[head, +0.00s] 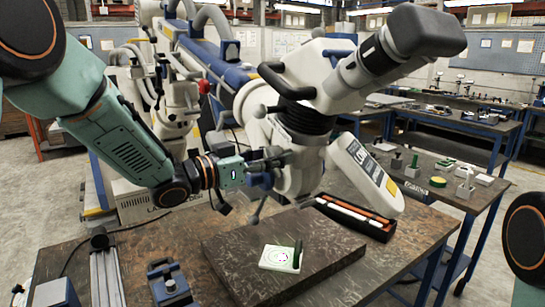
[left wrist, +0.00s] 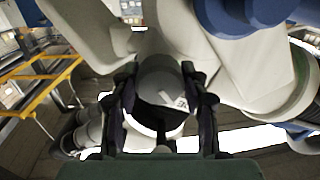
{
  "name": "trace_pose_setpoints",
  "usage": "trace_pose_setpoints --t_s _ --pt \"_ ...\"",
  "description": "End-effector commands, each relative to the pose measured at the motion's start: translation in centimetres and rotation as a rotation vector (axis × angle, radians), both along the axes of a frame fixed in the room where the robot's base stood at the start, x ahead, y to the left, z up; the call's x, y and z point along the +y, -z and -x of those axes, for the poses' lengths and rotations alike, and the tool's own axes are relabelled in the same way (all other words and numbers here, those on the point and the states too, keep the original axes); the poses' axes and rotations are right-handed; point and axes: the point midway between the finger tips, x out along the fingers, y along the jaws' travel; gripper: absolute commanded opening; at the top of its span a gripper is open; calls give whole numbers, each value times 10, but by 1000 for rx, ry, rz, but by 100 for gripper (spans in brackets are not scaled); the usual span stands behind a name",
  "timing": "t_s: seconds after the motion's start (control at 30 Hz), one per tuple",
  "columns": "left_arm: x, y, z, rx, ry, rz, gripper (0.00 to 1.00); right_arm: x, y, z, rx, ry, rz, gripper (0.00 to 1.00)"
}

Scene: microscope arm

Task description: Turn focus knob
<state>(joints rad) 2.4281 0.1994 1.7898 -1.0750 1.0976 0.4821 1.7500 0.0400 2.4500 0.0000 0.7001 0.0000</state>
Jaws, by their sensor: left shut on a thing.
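The microscope (head: 300,140), white with a dark eyepiece head and blue arm, hangs over the wooden table. My left gripper (head: 268,165) reaches in from the left against the side of the microscope body. In the left wrist view its two dark fingers (left wrist: 165,100) stand on either side of a rounded focus knob (left wrist: 160,82), grey on top with a dark face and a small white marking. The gripper is shut on this knob. In the head view the knob is mostly hidden by the fingers. My right gripper is out of view; only part of my right arm shows at the right edge.
Below the microscope a dark board (head: 225,252) carries a small white slide holder (head: 277,258). A black tray with orange contents (head: 355,218) lies at the table's right. Blue clamp fixtures (head: 170,283) stand at the front left. A second table (head: 455,190) holds small parts.

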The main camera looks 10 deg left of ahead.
Motion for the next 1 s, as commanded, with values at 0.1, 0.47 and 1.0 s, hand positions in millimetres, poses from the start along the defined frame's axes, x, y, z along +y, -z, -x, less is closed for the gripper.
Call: trace_pose_setpoints --t_s 0.1,0.47,1.0 --pt "0 -1 -1 -6 -1 -4 13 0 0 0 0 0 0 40" --pt "0 0 -1 -121 -1 -116 13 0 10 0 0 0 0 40" --pt "-1 0 0 -382 -1 -377 13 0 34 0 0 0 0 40"
